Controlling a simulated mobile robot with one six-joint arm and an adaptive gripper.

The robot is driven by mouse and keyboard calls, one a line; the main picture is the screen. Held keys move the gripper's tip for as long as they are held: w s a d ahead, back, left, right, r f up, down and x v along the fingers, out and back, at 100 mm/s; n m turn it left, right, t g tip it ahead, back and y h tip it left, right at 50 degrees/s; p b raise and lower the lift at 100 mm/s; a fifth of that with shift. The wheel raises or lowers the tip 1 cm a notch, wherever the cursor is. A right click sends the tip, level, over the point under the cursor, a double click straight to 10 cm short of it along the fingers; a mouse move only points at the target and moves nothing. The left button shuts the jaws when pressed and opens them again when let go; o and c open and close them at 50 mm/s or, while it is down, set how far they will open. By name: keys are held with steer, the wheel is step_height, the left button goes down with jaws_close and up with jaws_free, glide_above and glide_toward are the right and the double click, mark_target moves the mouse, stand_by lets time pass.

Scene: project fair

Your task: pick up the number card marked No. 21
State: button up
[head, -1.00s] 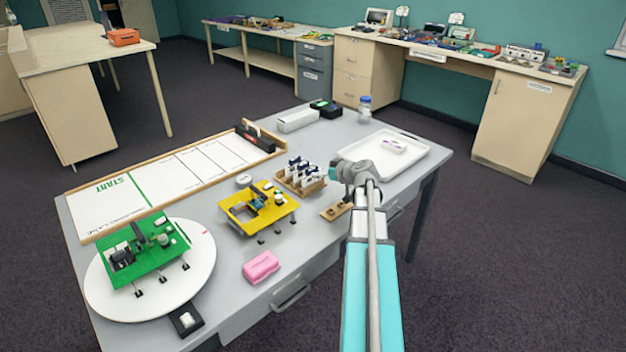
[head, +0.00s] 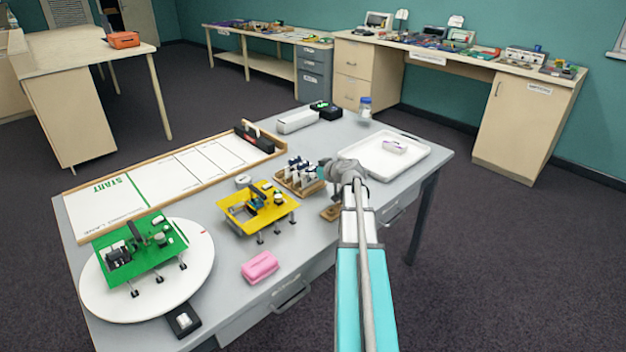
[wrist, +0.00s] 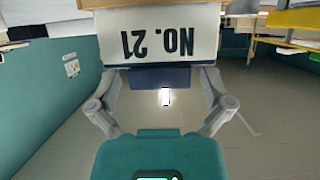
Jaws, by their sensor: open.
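The number card marked No. 21 (wrist: 162,40) fills the top middle of the wrist view, white with dark print that reads upside down. A dark blue strip (wrist: 159,77) shows along its edge. My gripper (wrist: 160,82) is open, with one finger on each side of that strip; I cannot tell whether either finger touches. In the head view my gripper (head: 326,170) is at the right end of the wooden card rack (head: 291,188), which holds several white cards. Which card there is No. 21 is too small to read.
A yellow model (head: 258,208) stands left of the rack, and a green model (head: 139,250) on a white disc (head: 203,272). A white tray (head: 418,152) lies right of my gripper. A pink block (head: 260,267) is near the front edge, with bare tabletop around it.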

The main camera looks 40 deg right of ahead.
steer(key=c, duration=0.9)
steer(key=shift+r, duration=0.2)
step_height(320, 180, up, 2)
steer(key=shift+r+p, duration=0.1)
steer(key=shift+p, duration=1.15)
steer(key=r+p+v, duration=0.1)
steer(key=p+v, duration=0.2)
steer(key=v, duration=0.2)
steer(key=w+r+p+v, duration=0.1)
steer(key=p+v, duration=0.3)
steer(key=v, duration=0.2)
steer(key=r+p+v, duration=0.1)
steer(key=p+v, duration=0.2)
steer(key=v, duration=0.3)
steer(key=shift+w+a+r, duration=0.15)
steer(key=shift+w+r, duration=0.15)
steer(key=shift+r, duration=0.1)
